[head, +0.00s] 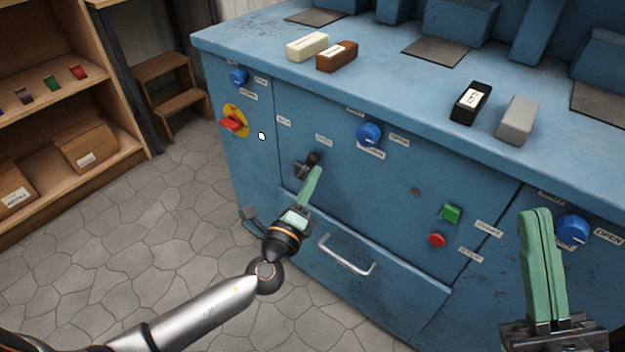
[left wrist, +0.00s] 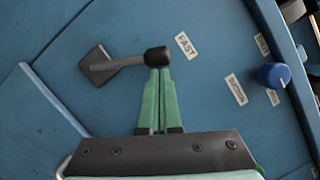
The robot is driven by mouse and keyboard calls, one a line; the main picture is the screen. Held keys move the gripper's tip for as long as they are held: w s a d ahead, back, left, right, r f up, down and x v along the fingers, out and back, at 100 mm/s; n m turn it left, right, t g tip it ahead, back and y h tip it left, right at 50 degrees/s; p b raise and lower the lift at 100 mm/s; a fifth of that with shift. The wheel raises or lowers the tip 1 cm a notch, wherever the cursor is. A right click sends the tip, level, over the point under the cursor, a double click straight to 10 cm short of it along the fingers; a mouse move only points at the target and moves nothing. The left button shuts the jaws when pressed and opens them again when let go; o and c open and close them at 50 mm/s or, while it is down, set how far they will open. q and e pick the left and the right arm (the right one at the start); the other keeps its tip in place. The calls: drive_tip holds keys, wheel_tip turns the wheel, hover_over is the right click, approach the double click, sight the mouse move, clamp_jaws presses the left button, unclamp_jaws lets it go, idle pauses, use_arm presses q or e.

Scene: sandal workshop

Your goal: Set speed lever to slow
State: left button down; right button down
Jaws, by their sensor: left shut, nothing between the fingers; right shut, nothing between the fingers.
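The speed lever (head: 313,158) is on the blue machine front, a dark arm with a rounded black knob. In the left wrist view the lever (left wrist: 128,63) runs from a dark square base at the left to its knob at the right. A FAST label (left wrist: 187,45) is just beyond the knob. My left gripper (head: 317,170) is shut and empty, its green fingertips (left wrist: 158,71) right at the knob; they look to be touching it. No SLOW label is readable. My right gripper (head: 537,212) is shut and empty at the lower right, apart from the lever.
A blue knob (head: 369,134) is right of the lever. A drawer handle (head: 347,256) is below. A green button (head: 451,212) and a red button (head: 437,240) are further right. A red switch (head: 232,122) is at the left. Several blocks lie on the machine top.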

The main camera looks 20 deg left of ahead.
sight(308, 159)
use_arm(q)
drive_tip(key=shift+r, duration=0.15)
use_arm(e)
drive_tip(key=shift+r, duration=0.15)
